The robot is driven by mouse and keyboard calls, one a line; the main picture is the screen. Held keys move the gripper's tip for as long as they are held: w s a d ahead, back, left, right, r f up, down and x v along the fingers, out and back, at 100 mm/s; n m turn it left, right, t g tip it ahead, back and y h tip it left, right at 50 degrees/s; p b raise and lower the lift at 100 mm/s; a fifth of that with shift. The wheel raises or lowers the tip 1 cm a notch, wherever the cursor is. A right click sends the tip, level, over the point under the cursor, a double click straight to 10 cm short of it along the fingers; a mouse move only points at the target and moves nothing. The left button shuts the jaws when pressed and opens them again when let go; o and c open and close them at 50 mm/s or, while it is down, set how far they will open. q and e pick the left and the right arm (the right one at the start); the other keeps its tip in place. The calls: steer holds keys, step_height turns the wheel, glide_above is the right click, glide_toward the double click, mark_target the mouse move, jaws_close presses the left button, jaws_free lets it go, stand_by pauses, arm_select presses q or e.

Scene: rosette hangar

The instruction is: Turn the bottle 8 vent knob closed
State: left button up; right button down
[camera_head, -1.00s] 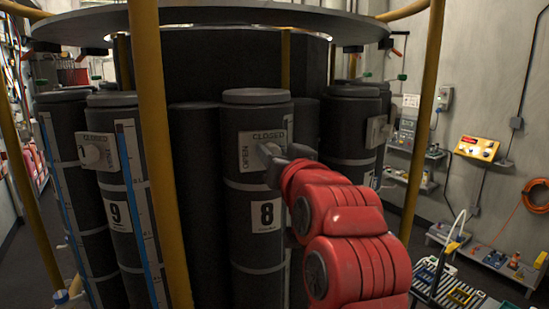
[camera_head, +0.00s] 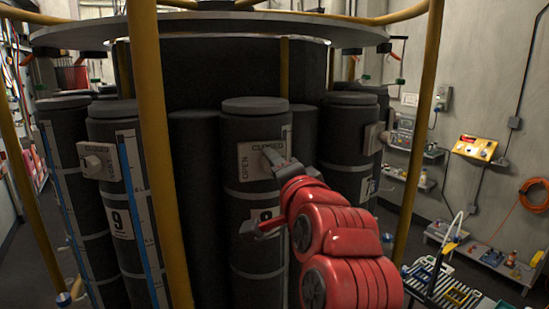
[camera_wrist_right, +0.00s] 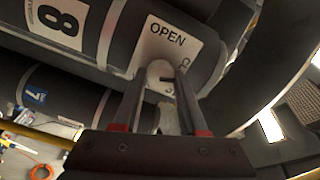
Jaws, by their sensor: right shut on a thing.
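Bottle 8 (camera_head: 252,128) is a dark upright cylinder in the middle of the head view. Its pale plate (camera_head: 248,172) reads CLOSED along the top and OPEN up the left side. My right gripper (camera_head: 272,157) reaches this plate from the lower right. In the right wrist view, the pale rounded vent knob (camera_wrist_right: 160,70) sits between the two gripper fingers (camera_wrist_right: 160,95), which are shut on it. OPEN shows above the knob there, and CLOSED is partly hidden by a finger. The knob is mostly hidden in the head view. My left gripper is not in view.
Bottle 9 (camera_head: 110,137), with its own knob (camera_head: 96,164), stands left. A yellow post (camera_head: 153,150) rises in front between the bottles, and another (camera_head: 424,120) stands right. A grey-and-red part juts from my right wrist over the 8 label. A round plate (camera_head: 210,32) overhangs.

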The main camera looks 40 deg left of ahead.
steer(key=shift+m+p, duration=1.2)
steer(key=shift+m, duration=0.8)
steer(key=shift+c, duration=2.2)
jaws_free()
